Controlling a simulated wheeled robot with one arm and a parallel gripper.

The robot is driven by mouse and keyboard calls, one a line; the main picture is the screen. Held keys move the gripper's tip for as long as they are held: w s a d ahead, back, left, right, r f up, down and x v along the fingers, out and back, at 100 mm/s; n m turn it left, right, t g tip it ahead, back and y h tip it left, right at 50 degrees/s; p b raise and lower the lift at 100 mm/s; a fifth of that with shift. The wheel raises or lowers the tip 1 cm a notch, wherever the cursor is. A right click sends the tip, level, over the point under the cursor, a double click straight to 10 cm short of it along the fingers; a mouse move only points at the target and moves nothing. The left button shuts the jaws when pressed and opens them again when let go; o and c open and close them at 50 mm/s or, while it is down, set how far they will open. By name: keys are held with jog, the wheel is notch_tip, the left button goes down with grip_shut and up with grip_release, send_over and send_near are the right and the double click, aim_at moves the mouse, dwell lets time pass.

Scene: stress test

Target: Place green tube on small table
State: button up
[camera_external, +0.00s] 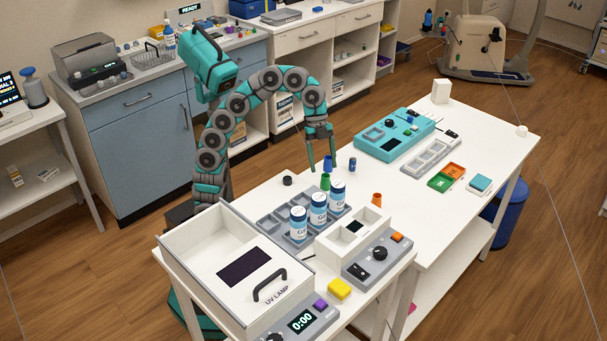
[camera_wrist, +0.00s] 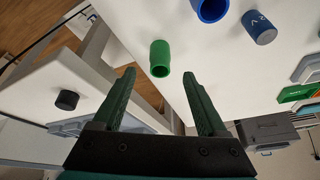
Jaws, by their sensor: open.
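The green tube (camera_external: 325,182) stands near the left end of the long white table (camera_external: 425,215). In the wrist view the green tube (camera_wrist: 160,58) shows just beyond my fingertips, roughly centred between them. My gripper (camera_external: 322,168) is open and empty, pointing down by the tube; its two dark green fingers (camera_wrist: 159,76) frame it with no visible contact. The small table (camera_external: 266,193) appears to be the nearer white one, bearing the UV lamp box; part of a white top with a black knob (camera_wrist: 67,99) shows at left in the wrist view.
A blue tube (camera_external: 327,162) and a dark blue tube (camera_external: 352,164) stand close by; an orange tube (camera_external: 377,199) is farther right. Bottles stand in a grey rack (camera_external: 272,224). The UV lamp box (camera_external: 210,250) fills much of the nearer table. A gap separates the tops in the wrist view.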

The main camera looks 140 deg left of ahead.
aim_at(327, 189)
jog(key=shift+x, duration=3.3)
grip_shut()
